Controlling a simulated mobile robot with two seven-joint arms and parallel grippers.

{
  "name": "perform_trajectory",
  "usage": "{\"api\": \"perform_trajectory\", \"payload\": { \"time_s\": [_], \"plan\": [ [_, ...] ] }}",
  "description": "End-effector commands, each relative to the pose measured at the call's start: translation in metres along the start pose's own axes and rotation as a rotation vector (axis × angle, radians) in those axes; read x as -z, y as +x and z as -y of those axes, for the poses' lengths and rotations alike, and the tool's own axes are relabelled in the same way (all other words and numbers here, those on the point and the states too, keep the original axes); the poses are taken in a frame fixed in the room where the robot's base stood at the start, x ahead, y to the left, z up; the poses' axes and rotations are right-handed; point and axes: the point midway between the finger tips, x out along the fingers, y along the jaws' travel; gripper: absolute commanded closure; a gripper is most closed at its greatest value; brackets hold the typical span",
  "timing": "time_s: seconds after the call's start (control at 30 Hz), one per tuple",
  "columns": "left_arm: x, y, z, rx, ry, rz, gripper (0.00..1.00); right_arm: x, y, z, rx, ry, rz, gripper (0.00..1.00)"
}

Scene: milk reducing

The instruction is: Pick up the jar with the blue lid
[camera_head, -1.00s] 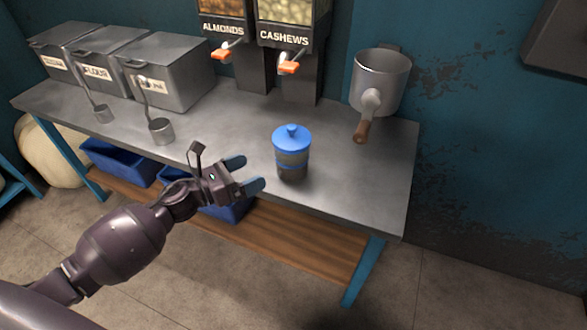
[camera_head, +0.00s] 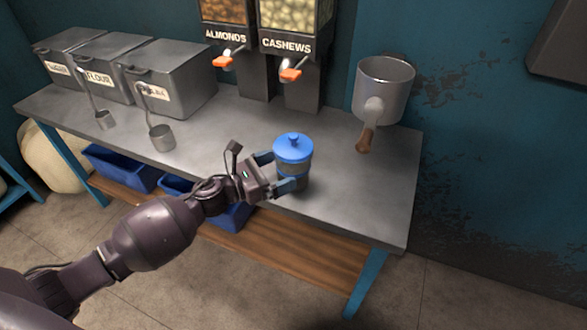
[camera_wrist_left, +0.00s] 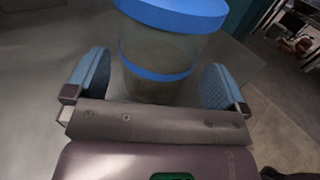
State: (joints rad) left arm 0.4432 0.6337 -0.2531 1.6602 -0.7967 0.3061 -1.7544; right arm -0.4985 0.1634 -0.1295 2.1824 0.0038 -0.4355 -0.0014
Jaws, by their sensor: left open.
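The jar with the blue lid (camera_head: 293,150) stands upright on the grey metal table (camera_head: 350,205) near its front edge. It also shows in the left wrist view, where the jar (camera_wrist_left: 158,60) has a blue lid, a see-through body and a blue band. My left gripper (camera_head: 274,172) is open, with its blue fingers at either side of the jar. In the left wrist view my left gripper (camera_wrist_left: 155,82) has the jar between and just beyond its fingertips, with gaps at both sides. My right gripper is not in view.
Almond and cashew dispensers (camera_head: 287,45) stand behind the jar. A metal pot with a wooden handle (camera_head: 384,90) is at the back right. Grey bins (camera_head: 165,80) and scoops (camera_head: 161,137) are at the left. The table is clear right of the jar.

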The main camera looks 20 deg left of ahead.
Motion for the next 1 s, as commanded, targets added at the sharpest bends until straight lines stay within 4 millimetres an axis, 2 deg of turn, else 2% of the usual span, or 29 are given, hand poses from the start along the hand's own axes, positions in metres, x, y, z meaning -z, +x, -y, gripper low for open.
{"api": "perform_trajectory", "payload": {
  "time_s": [0.1,0.23,0.57,0.87,1.0],
  "plan": [
    [0.003,0.017,-0.001,0.002,0.0,-0.001,0.0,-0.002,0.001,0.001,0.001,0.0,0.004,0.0],
    [0.002,0.03,0.0,0.001,0.0,-0.001,0.0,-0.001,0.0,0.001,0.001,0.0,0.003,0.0],
    [0.001,0.035,0.0,0.001,0.0,-0.001,0.0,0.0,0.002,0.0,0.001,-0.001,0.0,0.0],
    [0.001,0.035,0.0,0.001,0.0,-0.001,0.44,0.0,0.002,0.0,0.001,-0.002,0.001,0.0],
    [0.001,0.035,0.0,0.001,0.0,0.001,0.44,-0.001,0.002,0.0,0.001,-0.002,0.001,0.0]
  ]
}}
